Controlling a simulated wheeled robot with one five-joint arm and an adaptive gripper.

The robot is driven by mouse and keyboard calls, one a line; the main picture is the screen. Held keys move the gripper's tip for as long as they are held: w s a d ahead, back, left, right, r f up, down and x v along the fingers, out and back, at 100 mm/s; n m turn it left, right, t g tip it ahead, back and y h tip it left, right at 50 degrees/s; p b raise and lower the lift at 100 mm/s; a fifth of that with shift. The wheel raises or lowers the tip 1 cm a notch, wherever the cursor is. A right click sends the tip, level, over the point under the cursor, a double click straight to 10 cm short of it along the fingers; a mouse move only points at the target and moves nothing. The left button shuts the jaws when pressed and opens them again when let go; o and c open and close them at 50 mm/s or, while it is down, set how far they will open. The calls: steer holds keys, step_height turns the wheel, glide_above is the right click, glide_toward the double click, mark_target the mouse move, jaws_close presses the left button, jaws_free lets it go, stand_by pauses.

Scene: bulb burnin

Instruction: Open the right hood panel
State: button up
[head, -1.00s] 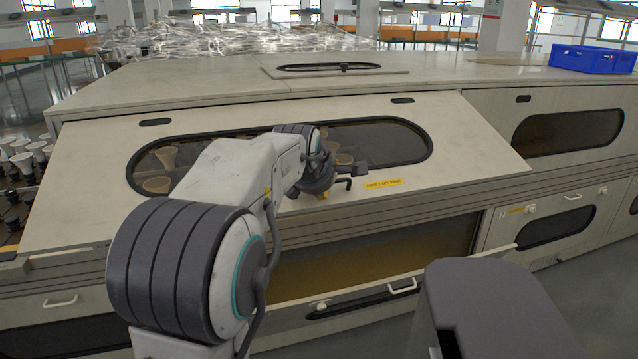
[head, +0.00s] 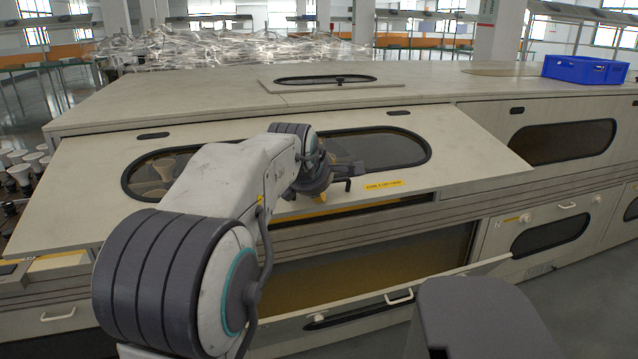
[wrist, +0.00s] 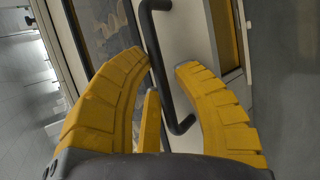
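A wide cream hood panel (head: 90,198) with a long oval window is tilted outward, its lower edge standing off the machine (head: 480,252). A dark bar handle (wrist: 160,60) is on this panel. My gripper (wrist: 164,68) has its yellow fingers on either side of the handle, with a small gap visible, so they look open around it. Another hood panel (head: 485,118) with an oval window, farther right, looks shut.
A lower door (head: 400,300) with a white handle hangs open under the panel. A blue crate (head: 585,69) stands on the machine top at the right. Lamp bulbs (head: 25,165) stand at the far left. Grey floor is free at the right.

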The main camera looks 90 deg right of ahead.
steer(key=shift+o, duration=1.4)
steer(key=shift+f, duration=0.1)
steer(key=v, duration=1.2)
